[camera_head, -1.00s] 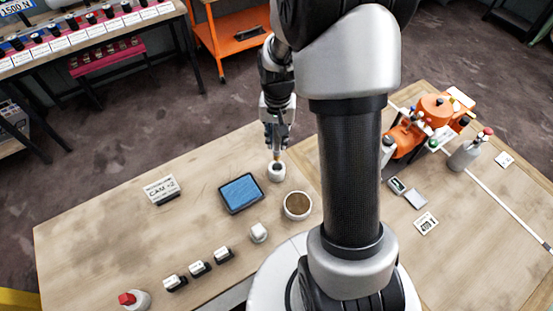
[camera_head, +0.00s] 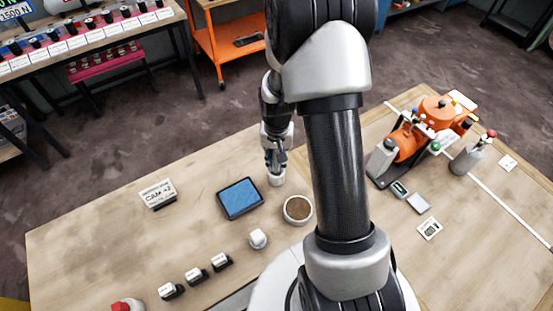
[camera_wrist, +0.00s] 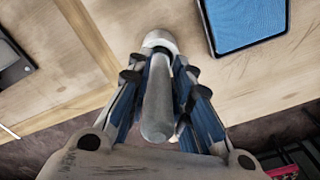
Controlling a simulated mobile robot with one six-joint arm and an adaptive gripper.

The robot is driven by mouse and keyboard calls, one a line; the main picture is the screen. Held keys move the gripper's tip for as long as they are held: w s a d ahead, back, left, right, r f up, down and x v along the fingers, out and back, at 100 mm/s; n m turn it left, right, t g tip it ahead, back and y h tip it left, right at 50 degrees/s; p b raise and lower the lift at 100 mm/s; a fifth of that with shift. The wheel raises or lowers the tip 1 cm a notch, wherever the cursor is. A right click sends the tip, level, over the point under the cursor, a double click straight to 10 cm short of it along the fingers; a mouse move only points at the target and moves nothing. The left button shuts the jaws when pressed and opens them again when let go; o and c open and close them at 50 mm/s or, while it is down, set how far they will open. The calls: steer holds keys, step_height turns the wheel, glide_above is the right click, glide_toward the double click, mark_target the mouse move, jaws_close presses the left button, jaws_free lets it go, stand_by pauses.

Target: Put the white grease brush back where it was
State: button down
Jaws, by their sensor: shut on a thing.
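In the wrist view, the brush's pale rounded handle (camera_wrist: 157,110) lies between the blue-padded fingers of my gripper (camera_wrist: 158,76). The brush's far end reaches the cup, whose white rim (camera_wrist: 159,38) also shows there. The bristles are hidden, and how deep they sit in the cup cannot be told.
A blue-screened tablet (camera_head: 240,199) lies left of the cup, and a round bowl of brown grease (camera_head: 298,209) stands in front. A small white item (camera_head: 258,239) and a label stand (camera_head: 158,193) are nearby. An orange machine (camera_head: 408,146) stands right of my arm.

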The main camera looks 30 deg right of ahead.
steer(key=shift+f, duration=0.25)
steer(key=c, duration=1.4)
jaws_free()
steer(key=shift+r, duration=0.1)
steer(key=shift+c, duration=0.2)
step_height(320, 180, up, 12)
steer(key=p, duration=0.3)
steer(key=shift+s+r+p, duration=0.15)
steer(key=shift+r+p, duration=0.05)
steer(key=shift+p, duration=0.15)
steer(key=s+a+r+n+t, duration=0.1)
steer(key=s+a+r+n, duration=0.1)
steer(key=s+a+r, duration=0.35)
steer(key=s+a+r+n+t, duration=0.1)
steer(key=s+a+r, duration=0.1)
steer(key=r, duration=0.7)
steer(key=s+a+r+n+t, duration=0.1)
steer(key=s+a+r+n, duration=0.1)
steer(key=s, duration=0.3)
steer(key=s+a+r+n+t, duration=0.1)
steer(key=s+a+r+n, duration=0.1)
steer(key=s, duration=0.4)
steer(key=shift+s+a+r, duration=0.3)
steer(key=shift+a+r, duration=0.05)
steer(key=shift+r, duration=0.15)
